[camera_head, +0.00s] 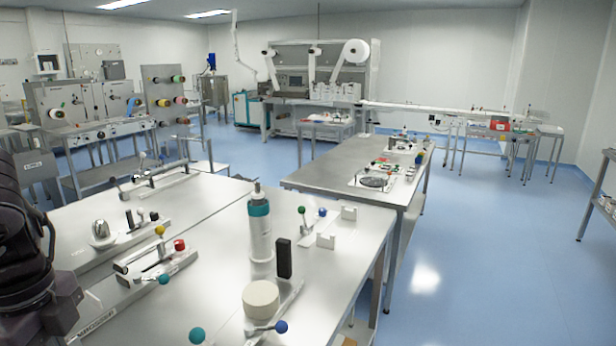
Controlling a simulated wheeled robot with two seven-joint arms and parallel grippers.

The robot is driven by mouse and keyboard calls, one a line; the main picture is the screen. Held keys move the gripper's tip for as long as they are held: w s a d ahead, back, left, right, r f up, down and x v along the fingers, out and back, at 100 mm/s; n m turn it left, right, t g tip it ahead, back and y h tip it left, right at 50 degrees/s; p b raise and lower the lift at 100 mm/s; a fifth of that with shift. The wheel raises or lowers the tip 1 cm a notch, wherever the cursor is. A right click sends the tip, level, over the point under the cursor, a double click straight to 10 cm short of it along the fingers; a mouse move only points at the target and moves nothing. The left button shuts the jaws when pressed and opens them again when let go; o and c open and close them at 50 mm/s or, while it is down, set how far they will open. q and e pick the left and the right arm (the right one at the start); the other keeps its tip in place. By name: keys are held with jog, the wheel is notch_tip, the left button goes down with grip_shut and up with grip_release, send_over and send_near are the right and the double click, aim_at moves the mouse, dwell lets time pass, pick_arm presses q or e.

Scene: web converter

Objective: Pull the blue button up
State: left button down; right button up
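A blue ball-shaped knob (281,326) sits on the end of a short lever at the front of the near steel table (330,262), beside a round cream disc (261,299). A second, smaller blue knob (322,211) stands farther back, close to a green knob (301,210). I cannot tell which one is the blue button. My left arm shows as dark links at the left edge, but its gripper is outside the picture. My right gripper is not in view. No gripper is seen near either blue knob.
A teal-and-white bottle (259,225) and a black upright block (284,258) stand on the near table. A red knob (179,244), yellow knob (160,230) and teal knob (163,279) are at left. Blue floor (480,270) is open on the right.

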pick_arm(q)
jog(key=shift+r+p, duration=1)
jog(key=shift+r, duration=0.1)
dwell(0.9)
jog(key=shift+c, duration=1)
grip_release()
jog(key=shift+r, duration=0.15)
jog(key=shift+r+p, duration=2.65)
jog(key=shift+r, duration=0.2)
jog(key=shift+r, duration=0.1)
